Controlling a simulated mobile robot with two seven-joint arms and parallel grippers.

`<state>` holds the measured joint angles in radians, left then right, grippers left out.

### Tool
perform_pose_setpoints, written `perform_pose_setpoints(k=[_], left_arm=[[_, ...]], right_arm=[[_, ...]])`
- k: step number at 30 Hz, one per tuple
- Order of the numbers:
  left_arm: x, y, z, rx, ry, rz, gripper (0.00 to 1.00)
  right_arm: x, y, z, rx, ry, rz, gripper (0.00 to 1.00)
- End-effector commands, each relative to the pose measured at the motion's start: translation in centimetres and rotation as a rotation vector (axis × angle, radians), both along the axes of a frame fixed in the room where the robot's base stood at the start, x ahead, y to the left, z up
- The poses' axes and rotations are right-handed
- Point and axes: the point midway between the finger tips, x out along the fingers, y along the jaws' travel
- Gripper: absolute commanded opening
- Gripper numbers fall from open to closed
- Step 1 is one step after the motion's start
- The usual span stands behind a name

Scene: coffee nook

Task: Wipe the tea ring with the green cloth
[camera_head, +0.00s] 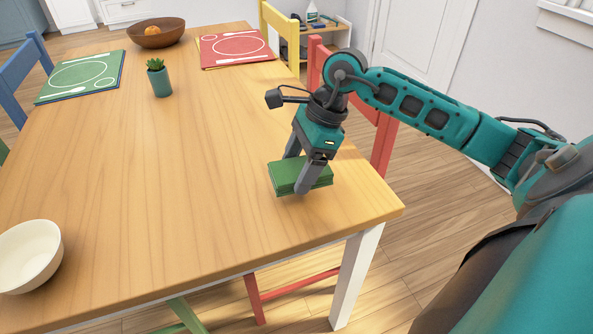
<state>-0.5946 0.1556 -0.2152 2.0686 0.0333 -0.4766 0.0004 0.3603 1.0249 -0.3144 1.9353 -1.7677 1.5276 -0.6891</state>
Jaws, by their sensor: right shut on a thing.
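The green cloth (284,180) is a folded, thick pad near the right front part of the wooden table (190,150). My right gripper (297,178) points down and is shut on the cloth, with one finger on the near side and the other on the far side. The cloth is at or just above the tabletop; I cannot tell whether it touches. No tea ring shows on the visible wood; the patch under the cloth and gripper is hidden. My left gripper is not in view.
A cream bowl (28,256) stands at the left front. A small potted plant (159,81), a green placemat (82,76), a red placemat (236,47) and a brown bowl (157,34) with an orange fruit are farther back. The table's middle is clear. Coloured chairs surround it.

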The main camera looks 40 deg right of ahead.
Motion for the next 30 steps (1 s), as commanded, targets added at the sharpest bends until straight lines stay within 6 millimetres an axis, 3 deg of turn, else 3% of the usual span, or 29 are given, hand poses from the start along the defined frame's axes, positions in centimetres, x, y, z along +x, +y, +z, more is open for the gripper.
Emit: perform_pose_setpoints(k=[12, 30], left_arm=[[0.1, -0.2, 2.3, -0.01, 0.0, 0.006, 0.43], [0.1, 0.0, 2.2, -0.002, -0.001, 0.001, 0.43]], right_arm=[[0.2, -0.8, 3.7, -0.002, 0.0, -0.008, 0.49], [0.2, -0.8, 3.7, 0.0, 0.0, -0.004, 0.49]])
